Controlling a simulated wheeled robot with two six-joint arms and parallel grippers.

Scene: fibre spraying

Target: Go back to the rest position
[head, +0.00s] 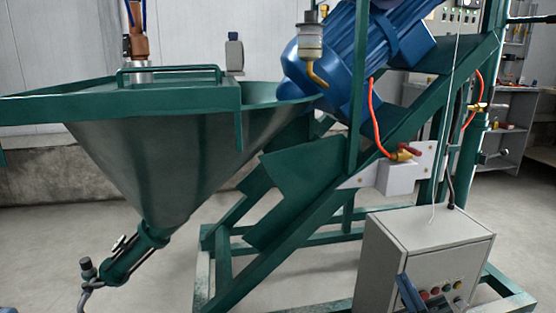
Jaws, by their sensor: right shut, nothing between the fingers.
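My right gripper (404,283) shows at the bottom right of the head view, in front of the grey control box (376,265). It is shut and holds nothing. Only a small blue and grey part of it shows; the rest is cut off by the lower edge. I cannot tell whether it touches the box. I cannot make out my left gripper. The green fibre spraying machine fills most of the view, with its large cone-shaped hopper (165,160) on the left.
A blue motor (335,60) sits on the sloping green frame (310,225). Red hoses (377,115) run near brass valves. The control box has coloured buttons (435,291). A nozzle pipe (130,257) slants down under the hopper. Bare floor (60,240) shows at left.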

